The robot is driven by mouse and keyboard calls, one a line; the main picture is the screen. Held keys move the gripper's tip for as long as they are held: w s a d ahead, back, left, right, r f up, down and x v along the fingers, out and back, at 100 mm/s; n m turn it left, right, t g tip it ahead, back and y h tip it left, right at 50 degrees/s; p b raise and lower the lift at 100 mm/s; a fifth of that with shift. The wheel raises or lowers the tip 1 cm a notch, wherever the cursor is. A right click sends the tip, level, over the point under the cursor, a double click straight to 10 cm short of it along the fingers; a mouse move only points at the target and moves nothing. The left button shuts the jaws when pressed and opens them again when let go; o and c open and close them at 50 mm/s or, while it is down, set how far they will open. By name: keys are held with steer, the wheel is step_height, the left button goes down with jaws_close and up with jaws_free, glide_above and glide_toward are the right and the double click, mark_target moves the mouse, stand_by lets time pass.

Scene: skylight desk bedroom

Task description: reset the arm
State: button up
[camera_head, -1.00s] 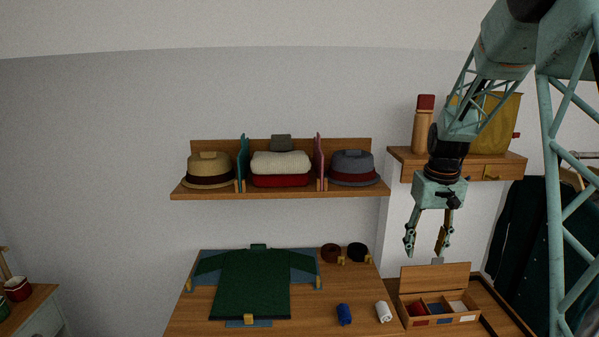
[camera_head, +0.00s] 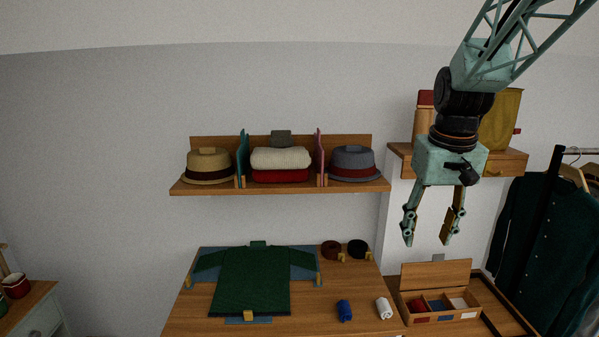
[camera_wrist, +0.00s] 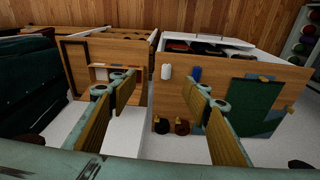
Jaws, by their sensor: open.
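My gripper (camera_head: 430,240) hangs pointing down in the head view, in front of the wall above the open wooden box (camera_head: 440,318). Its two fingers are spread apart with nothing between them. In the wrist view the gripper (camera_wrist: 160,112) also shows open and empty, its padded fingers to either side of a pale gap. My arm reaches in from the upper right of the head view and covers part of the small right shelf (camera_head: 507,163).
A desk (camera_head: 190,310) holds a green sweater (camera_head: 250,283), a blue roll (camera_head: 344,311) and a white roll (camera_head: 384,308). A long shelf (camera_head: 280,189) carries hats and folded knitwear. A rack with dark green garments (camera_head: 530,240) stands at the right.

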steer(key=s+a+r+t+b, duration=0.1)
steer(key=s+a+r, duration=0.2)
steer(key=s, duration=0.7)
steer(key=s+a+r+b, duration=0.1)
steer(key=s+a+r, duration=0.2)
steer(key=s, duration=0.6)
steer(key=s+a+f, duration=0.1)
steer(key=s, duration=0.7)
steer(key=s+a+f+t+b, duration=0.1)
steer(key=s+a+f, duration=0.1)
steer(key=s, duration=0.7)
steer(key=shift+f, duration=0.15)
